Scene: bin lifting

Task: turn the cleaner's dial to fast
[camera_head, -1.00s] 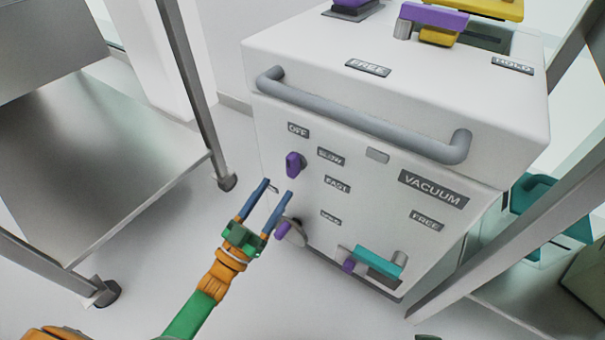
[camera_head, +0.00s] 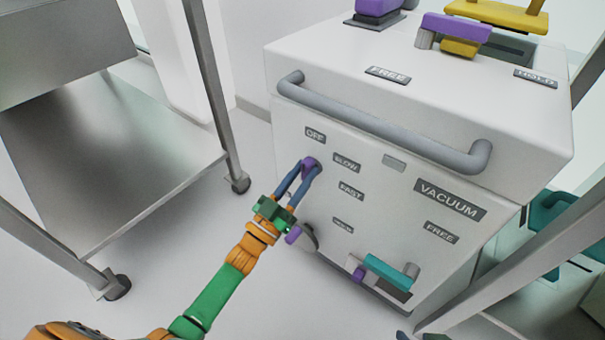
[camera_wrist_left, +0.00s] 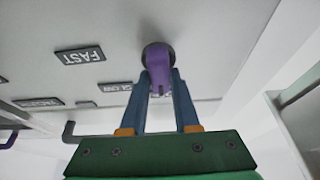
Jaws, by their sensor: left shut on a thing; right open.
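The cleaner is a white box (camera_head: 350,250) with a purple dial (camera_head: 309,164) on its front. Labels OFF (camera_head: 315,135), SLOW (camera_head: 346,162) and FAST (camera_head: 351,191) stand around the dial. In the left wrist view the purple knob (camera_wrist_left: 160,68) sits on a dark round base, its narrow end towards a partly hidden label between the fingers. My left gripper (camera_head: 306,170) is shut on the knob, a finger on each side. The FAST label (camera_wrist_left: 80,55) is left of it there.
A grey bar handle (camera_head: 385,125) crosses the front above the dial. A second purple knob (camera_head: 294,236) is below, and a teal lever (camera_head: 388,271) lower right. A metal cart (camera_head: 110,150) stands left, and a slanted metal post (camera_head: 510,265) at right.

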